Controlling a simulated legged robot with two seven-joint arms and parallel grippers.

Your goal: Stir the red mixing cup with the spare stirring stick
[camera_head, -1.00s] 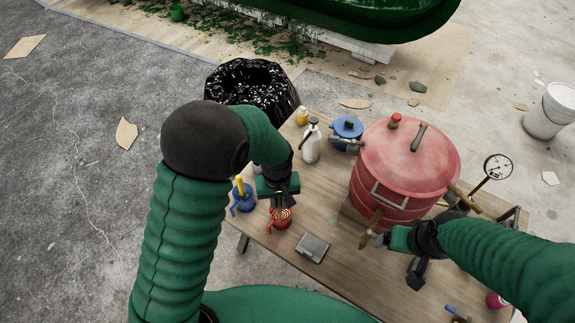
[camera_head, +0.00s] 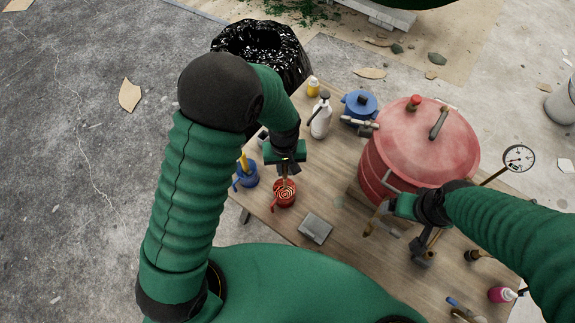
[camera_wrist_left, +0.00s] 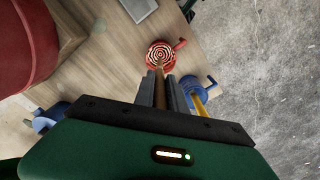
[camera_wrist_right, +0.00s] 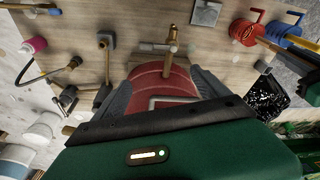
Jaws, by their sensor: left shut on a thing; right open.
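The red mixing cup (camera_head: 285,196) stands on the table's left side, with pale swirl rings on its contents and a side handle. My left gripper (camera_head: 286,168) is above it, shut on a thin brown stirring stick (camera_wrist_left: 159,88). In the left wrist view the stick runs from between the fingers to the red cup (camera_wrist_left: 161,55), its far end over or in the contents; I cannot tell how deep. A blue cup (camera_head: 246,175) with a yellow stick in it (camera_head: 244,160) stands just left. My right gripper (camera_head: 385,208) is open and empty beside the red pot.
The large red pot (camera_head: 420,145) fills the table's right middle. A grey block (camera_head: 315,228) lies near the front edge. A spray bottle (camera_head: 321,116), blue pot (camera_head: 360,104) and yellow bottle (camera_head: 313,87) stand behind. A black bin bag (camera_head: 262,50) stands beyond the table.

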